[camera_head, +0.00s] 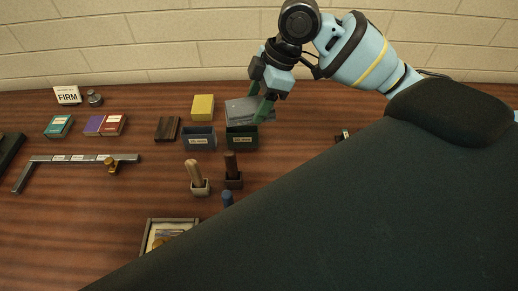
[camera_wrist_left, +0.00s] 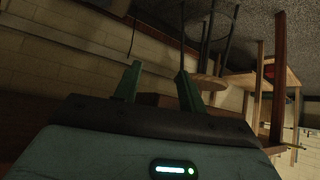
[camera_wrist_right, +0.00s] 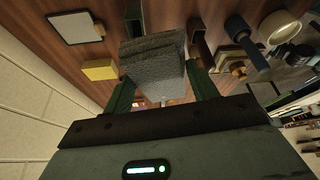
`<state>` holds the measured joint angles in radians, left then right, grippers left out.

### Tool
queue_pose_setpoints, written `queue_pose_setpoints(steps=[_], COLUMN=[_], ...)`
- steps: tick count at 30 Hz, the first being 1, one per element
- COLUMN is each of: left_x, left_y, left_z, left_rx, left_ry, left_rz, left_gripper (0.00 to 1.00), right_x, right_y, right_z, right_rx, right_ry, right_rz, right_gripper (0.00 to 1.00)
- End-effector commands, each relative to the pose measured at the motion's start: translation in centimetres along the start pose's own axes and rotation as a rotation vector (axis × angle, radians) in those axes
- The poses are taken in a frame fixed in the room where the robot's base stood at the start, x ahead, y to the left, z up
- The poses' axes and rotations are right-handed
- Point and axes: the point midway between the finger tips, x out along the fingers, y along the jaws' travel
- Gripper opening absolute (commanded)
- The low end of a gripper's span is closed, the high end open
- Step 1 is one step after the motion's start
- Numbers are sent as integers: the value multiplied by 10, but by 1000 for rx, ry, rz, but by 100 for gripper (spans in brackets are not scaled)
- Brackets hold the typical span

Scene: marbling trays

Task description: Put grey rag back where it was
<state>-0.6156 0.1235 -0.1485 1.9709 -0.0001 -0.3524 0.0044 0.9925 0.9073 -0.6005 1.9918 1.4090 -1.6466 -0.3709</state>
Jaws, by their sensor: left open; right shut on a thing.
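The grey rag (camera_head: 243,108) is a flat, folded block in the fingers of my right gripper (camera_head: 263,108). In the head view it shows just above and behind the rim of a dark green labelled bin (camera_head: 242,142); I cannot tell whether it touches it. In the right wrist view the rag (camera_wrist_right: 153,62) sits between the two green fingers of the right gripper (camera_wrist_right: 160,90). A blue-grey labelled bin (camera_head: 199,143) stands left of the dark green one. My left gripper (camera_wrist_left: 159,72) is open and empty in the left wrist view, away from the worktop.
A yellow block (camera_head: 203,106) stands behind the blue-grey bin. Two upright handled tools (camera_head: 196,176) (camera_head: 232,168) stand in front of the bins. A framed tray (camera_head: 150,233) is at the front. My dark arm link covers the right side.

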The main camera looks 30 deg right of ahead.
Motion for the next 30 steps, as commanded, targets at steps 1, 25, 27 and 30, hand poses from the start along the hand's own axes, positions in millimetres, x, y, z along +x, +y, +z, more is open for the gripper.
queue_pose_setpoints(steps=[1,25,27,30], left_x=[1,3,3,3], left_y=[2,6,6,5], left_z=[4,20,21,23], left_rx=[-5,-14,-13,-12], left_ry=[-7,-36,-39,-43], left_rz=[2,8,9,9], left_gripper=[41,41,41,41], right_x=[-2,-7,4,18], right_y=[1,-8,-8,-8], right_z=[3,20,24,30], right_rx=[-76,-561,-561,-562], right_ry=[-1,-4,-3,-4], right_rz=[-35,-238,-238,-235], right_gripper=[37,37,37,37])
